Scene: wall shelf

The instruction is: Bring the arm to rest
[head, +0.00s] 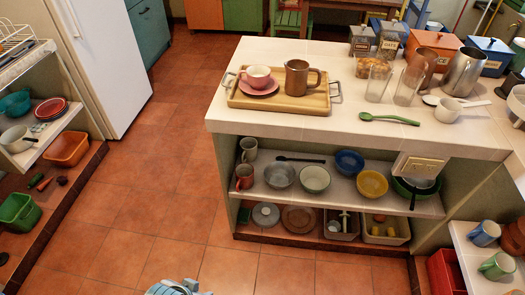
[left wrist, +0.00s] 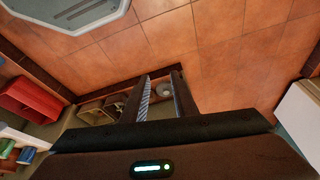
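My left gripper (left wrist: 162,78) shows in the left wrist view, its two dark fingers apart. There is nothing between the fingertips; floor and part of a low shelf show through the gap. The gripper hangs over the tiled floor. In the head view only a small pale blue and white piece shows at the bottom edge, and I cannot tell which part it is. My right gripper is in neither view.
A white-tiled counter (head: 260,125) carries a wooden tray (head: 300,104) with a pink cup (head: 258,76) and brown mug (head: 297,78). Bowls and pots fill the shelf below. Shelves line the left beside a white fridge (head: 105,60). The tiled floor (head: 150,190) between is clear.

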